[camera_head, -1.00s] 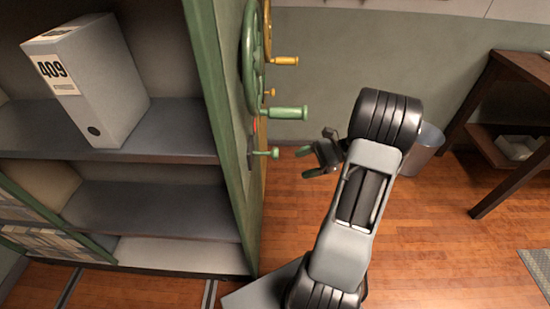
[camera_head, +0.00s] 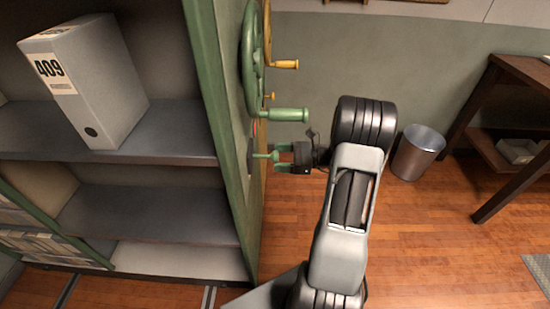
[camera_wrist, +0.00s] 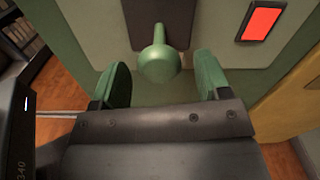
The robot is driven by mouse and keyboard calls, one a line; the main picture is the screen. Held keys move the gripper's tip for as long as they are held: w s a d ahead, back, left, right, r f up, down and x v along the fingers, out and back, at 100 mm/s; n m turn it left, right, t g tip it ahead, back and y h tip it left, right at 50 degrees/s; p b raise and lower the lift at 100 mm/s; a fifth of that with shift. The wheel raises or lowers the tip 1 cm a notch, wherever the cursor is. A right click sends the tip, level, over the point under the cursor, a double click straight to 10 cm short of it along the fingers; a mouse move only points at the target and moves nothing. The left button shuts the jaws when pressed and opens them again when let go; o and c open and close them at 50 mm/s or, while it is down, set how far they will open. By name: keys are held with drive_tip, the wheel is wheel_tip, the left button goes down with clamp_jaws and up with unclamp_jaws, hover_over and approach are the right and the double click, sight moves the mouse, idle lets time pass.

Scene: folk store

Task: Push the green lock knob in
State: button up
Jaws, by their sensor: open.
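The green lock knob (camera_head: 263,156) sticks out from a dark plate on the side panel of the green shelf cabinet, below the large green handwheel. In the wrist view the knob (camera_wrist: 159,62) is at upper middle, its round end facing me, with the dark plate (camera_wrist: 158,20) behind it. My gripper (camera_head: 279,156) is right beside the knob in the head view, pointing left at it. In the wrist view the two green fingertips of my gripper (camera_wrist: 160,80) are apart, one on each side of the knob. I cannot tell whether either finger touches it.
The green handwheel (camera_head: 249,60) and its handle (camera_head: 289,115) are just above my gripper. A yellow crank handle (camera_head: 285,64) is farther up. A red indicator (camera_wrist: 262,21) is beside the plate. A metal bin (camera_head: 417,152) and dark table stand to the right.

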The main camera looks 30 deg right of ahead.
drive_tip(key=shift+x, duration=1)
